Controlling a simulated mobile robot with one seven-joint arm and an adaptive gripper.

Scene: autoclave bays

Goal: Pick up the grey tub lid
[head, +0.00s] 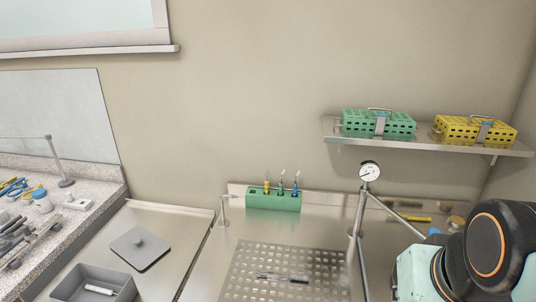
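The grey tub lid (140,252) lies flat on the steel counter at the lower left, with a round knob on its top. Just in front of it, at the bottom edge of the head view, stands an open grey tub (72,287) with a white cylindrical item inside. The lid and the tub are apart. My arm shows at the lower right, far from the lid. My gripper is out of view.
A green rack (262,201) with several tools stands at the back. A perforated plate (240,270) holds a dark tool. A gauge (370,171) on a stand rises near my arm. Green (350,124) and yellow (475,130) baskets sit on a wall shelf. Granite worktop clutter lies left.

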